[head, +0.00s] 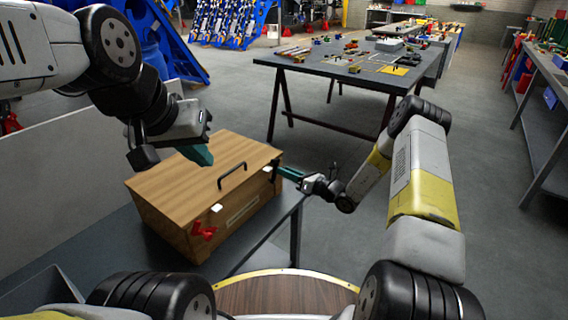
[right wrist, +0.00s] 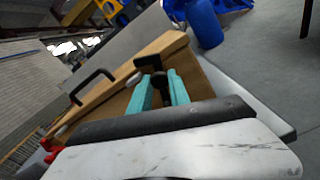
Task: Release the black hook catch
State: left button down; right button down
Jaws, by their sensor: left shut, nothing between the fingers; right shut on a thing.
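A wooden box (head: 190,182) with a closed lid and a black handle (head: 231,175) stands on a dark surface. The black hook catch (head: 274,165) is on the box's right end; in the right wrist view the catch (right wrist: 148,62) sits at the lid edge. My right gripper (head: 281,169) has its teal fingers around the catch's black part, and they also show in the right wrist view (right wrist: 161,82). The fingers hide part of the catch.
A red part (head: 203,231) and white latches (head: 216,208) are on the box's front. A worktable (head: 350,72) with loose parts stands behind. A grey panel (head: 60,180) rises at left. The floor right of the box is clear.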

jog(key=shift+w+d+f+m, duration=0.25)
jog(key=shift+w+f+m, duration=0.1)
jog(key=shift+m, duration=0.75)
jog(key=shift+w+d+f+m, duration=0.3)
jog(key=shift+w+m, duration=0.05)
jog(key=shift+m, duration=0.75)
jog(key=shift+w+d+f+m, duration=0.25)
jog(key=shift+w+f+m, duration=0.1)
jog(key=shift+m, duration=0.75)
jog(key=c, duration=1.3)
grip_release()
jog(key=shift+f, duration=0.1)
jog(key=v, duration=0.7)
jog(key=shift+s+d, duration=0.25)
jog(key=shift+d, duration=0.05)
